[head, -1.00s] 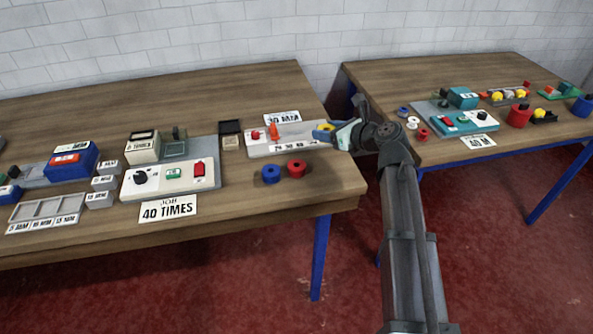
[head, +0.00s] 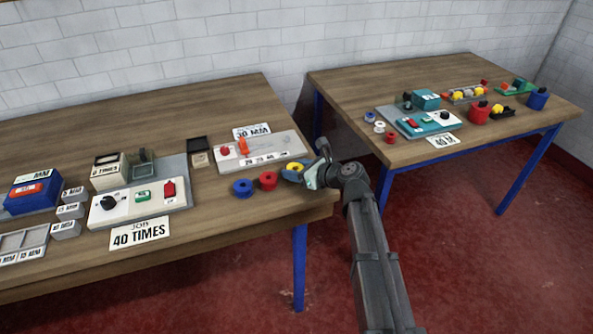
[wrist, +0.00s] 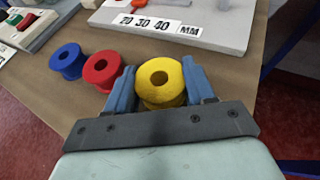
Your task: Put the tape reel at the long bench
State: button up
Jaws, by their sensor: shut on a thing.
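A yellow tape reel (wrist: 162,80) is between the two blue fingers of my gripper (wrist: 160,92), with its hole facing up. In the head view the yellow reel (head: 297,166) is partly hidden by my gripper (head: 293,173), at the right end of the long wooden bench (head: 130,275). My gripper is shut on it. I cannot tell whether the reel touches the bench top. A red reel (wrist: 101,69) stands just left of the left finger, and a blue reel (wrist: 67,61) stands left of that; both also show in the head view, red (head: 268,180) and blue (head: 242,187).
A grey board (head: 265,150) with a red knob and number labels lies behind the reels. A control panel (head: 140,205) with a 40 TIMES card (head: 140,233) is farther left. A second bench (head: 350,85) stands at the right across a gap, holding several items.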

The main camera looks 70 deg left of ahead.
jog(key=shift+f, duration=0.2)
jog(key=shift+f, duration=0.1)
jog(key=o, duration=1)
jog(key=shift+o, duration=0.2)
jog(key=shift+w+d+r, duration=0.1)
jog(key=shift+d+r, duration=0.1)
jog(key=v, duration=1.1)
jog(key=shift+w+d+r, duration=0.15)
jog(key=shift+d, duration=0.05)
